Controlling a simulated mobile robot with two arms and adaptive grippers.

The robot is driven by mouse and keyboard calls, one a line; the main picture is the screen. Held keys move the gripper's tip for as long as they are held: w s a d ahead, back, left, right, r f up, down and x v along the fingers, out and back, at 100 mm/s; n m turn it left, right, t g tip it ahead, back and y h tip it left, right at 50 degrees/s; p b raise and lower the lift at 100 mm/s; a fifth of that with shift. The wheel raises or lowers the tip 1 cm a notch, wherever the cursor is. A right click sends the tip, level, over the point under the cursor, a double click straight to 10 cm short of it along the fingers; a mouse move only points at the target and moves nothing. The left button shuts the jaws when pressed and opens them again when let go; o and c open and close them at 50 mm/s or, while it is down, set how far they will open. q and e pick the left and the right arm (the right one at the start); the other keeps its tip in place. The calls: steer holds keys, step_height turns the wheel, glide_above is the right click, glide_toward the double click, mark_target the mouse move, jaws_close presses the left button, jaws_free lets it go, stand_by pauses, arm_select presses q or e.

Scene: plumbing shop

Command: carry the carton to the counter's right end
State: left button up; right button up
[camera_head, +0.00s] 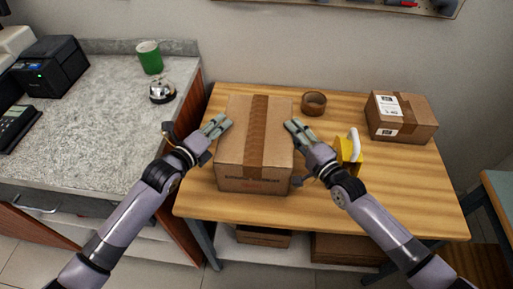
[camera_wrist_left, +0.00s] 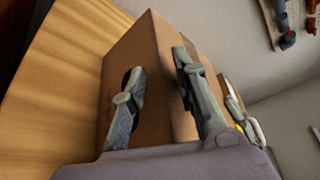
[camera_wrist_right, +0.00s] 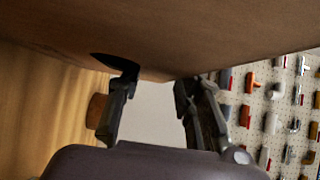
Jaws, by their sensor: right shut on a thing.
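The carton (camera_head: 228,140) is a brown box with a brown tape strip. It appears to rest on the wooden table (camera_head: 400,195). My left gripper (camera_head: 216,126) is at its left side; in the left wrist view (camera_wrist_left: 155,85) its fingers are apart, one at the dark hand hole in the carton's side (camera_wrist_left: 112,65). My right gripper (camera_head: 297,130) is shut on the carton's right side; in the right wrist view one finger reaches into the hand hole of the carton (camera_wrist_right: 200,35). The grey stone counter (camera_head: 110,130) stands left of the table.
The counter holds a green cup (camera_head: 149,57), a bell (camera_head: 162,91) and a black printer (camera_head: 50,66); its front right area is clear. On the table are a tape roll (camera_head: 314,103), a yellow thing with a white handle (camera_head: 347,151) and a smaller parcel (camera_head: 401,117).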

arm_select(q)
steer(key=shift+s+d+f, duration=0.1)
steer(key=shift+s+f, duration=0.05)
steer(key=shift+f, duration=0.05)
jaws_close()
arm_select(e)
steer(key=shift+a, duration=0.1)
jaws_close()
steer(key=shift+r, duration=0.1)
arm_select(q)
steer(key=shift+r, duration=0.1)
arm_select(e)
steer(key=shift+r, duration=0.1)
